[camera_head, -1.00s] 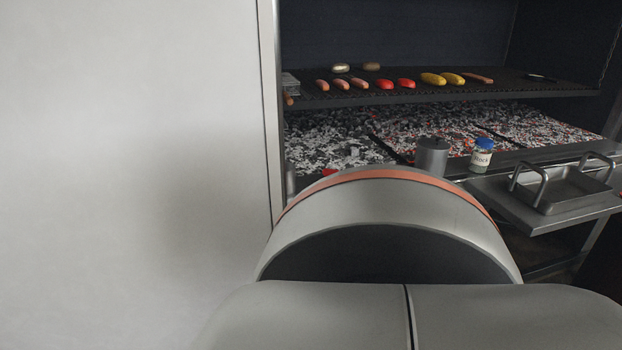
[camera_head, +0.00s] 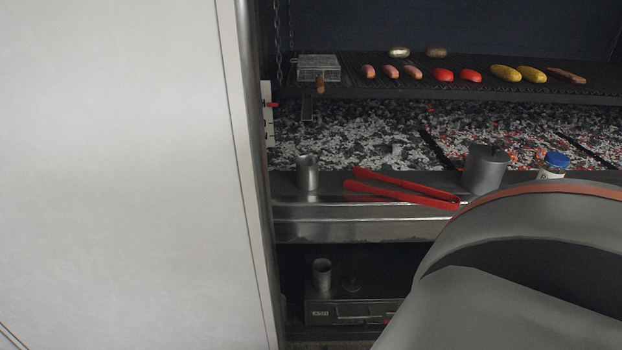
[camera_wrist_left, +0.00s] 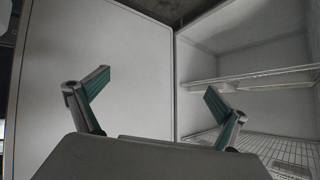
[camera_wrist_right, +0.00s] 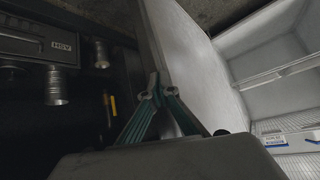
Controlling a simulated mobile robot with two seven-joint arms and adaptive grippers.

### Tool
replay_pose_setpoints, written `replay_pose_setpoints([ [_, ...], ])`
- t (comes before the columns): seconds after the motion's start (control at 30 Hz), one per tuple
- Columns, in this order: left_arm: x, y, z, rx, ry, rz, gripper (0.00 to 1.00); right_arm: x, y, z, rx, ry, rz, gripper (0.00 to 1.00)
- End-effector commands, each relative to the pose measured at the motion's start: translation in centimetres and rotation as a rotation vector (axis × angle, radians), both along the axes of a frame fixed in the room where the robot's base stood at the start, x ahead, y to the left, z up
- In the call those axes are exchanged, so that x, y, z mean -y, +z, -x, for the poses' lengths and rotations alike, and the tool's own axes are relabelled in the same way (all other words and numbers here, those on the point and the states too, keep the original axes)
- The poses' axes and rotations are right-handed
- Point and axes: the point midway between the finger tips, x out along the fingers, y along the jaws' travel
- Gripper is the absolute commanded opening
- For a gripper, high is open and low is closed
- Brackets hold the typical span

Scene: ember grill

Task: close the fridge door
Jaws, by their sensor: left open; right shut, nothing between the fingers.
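The fridge door (camera_head: 110,150) is a large pale grey panel filling the left of the head view, its edge running down beside the grill. In the left wrist view the door (camera_wrist_left: 95,70) stands open at the left of the fridge interior (camera_wrist_left: 245,60), which has wire shelves. My left gripper (camera_wrist_left: 158,80) is open and empty in front of them. My right gripper (camera_wrist_right: 160,92) is shut and empty; in the right wrist view it overlaps the edge of the door (camera_wrist_right: 190,60). I cannot tell whether it touches. Neither gripper shows in the head view.
The grill counter (camera_head: 350,228) stands right of the door, bearing red tongs (camera_head: 400,188), a metal cup (camera_head: 307,175) and a lidded pot (camera_head: 485,170). Sausages and vegetables lie on the grill rack (camera_head: 450,88) above embers. A labelled box (camera_head: 345,310) sits on the shelf below.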

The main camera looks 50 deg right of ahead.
Motion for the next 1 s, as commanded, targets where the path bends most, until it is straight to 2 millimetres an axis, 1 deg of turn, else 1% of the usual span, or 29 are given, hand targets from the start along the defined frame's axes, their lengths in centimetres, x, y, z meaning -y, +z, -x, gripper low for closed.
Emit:
replay_pose_setpoints([
  [0.03, 0.0, 0.3, 0.0, 0.003, 0.000, 0.000, 1.00, 1.1, 0.4, -0.4, -0.017, -0.028, -0.037, 0.00],
  [0.17, -0.3, 0.4, -0.1, 0.004, 0.001, -0.004, 1.00, 4.1, 1.0, -1.1, -0.076, -0.112, -0.159, 0.00],
  [0.27, -0.6, 0.5, -0.2, 0.004, 0.000, -0.008, 1.00, 6.4, 2.2, -1.7, -0.122, -0.178, -0.271, 0.00],
  [0.37, -0.5, 0.9, -0.3, 0.009, 0.001, -0.003, 1.00, 8.4, 4.3, -2.7, -0.160, -0.235, -0.401, 0.00],
  [0.47, -0.2, 1.4, -0.4, 0.014, 0.001, 0.005, 1.00, 10.1, 7.0, -3.8, -0.190, -0.279, -0.534, 0.00],
  [0.57, -0.1, 1.7, -0.5, 0.017, 0.001, 0.009, 1.00, 11.6, 10.6, -5.0, -0.211, -0.304, -0.671, 0.00],
  [0.67, 0.1, 2.0, -0.4, 0.017, 0.003, 0.014, 1.00, 12.8, 14.9, -6.2, -0.224, -0.308, -0.808, 0.00],
  [0.7, 0.2, 2.0, -0.4, 0.015, 0.003, 0.016, 1.00, 13.2, 16.8, -6.6, -0.228, -0.303, -0.865, 0.00],
  [0.77, 0.3, 2.1, -0.2, 0.013, 0.003, 0.019, 1.00, 13.8, 19.9, -7.2, -0.233, -0.289, -0.946, 0.00],
  [0.8, 0.4, 2.1, -0.1, 0.010, 0.003, 0.021, 1.00, 14.2, 22.1, -7.5, -0.234, -0.276, -0.999, 0.00],
  [0.87, 0.4, 2.0, 0.0, 0.006, 0.003, 0.023, 1.00, 14.7, 25.6, -7.9, -0.236, -0.249, -1.078, 0.00],
  [0.9, 0.5, 1.9, 0.2, 0.003, 0.003, 0.024, 1.00, 15.0, 28.1, -8.0, -0.236, -0.224, -1.129, 0.00],
  [0.97, 0.5, 1.9, 0.3, -0.002, 0.003, 0.025, 1.00, 15.3, 31.8, -8.1, -0.236, -0.182, -1.202, 0.00],
  [1.0, 0.5, 1.9, 0.4, -0.003, 0.004, 0.026, 1.00, 15.6, 34.2, -8.0, -0.236, -0.152, -1.245, 0.00],
])
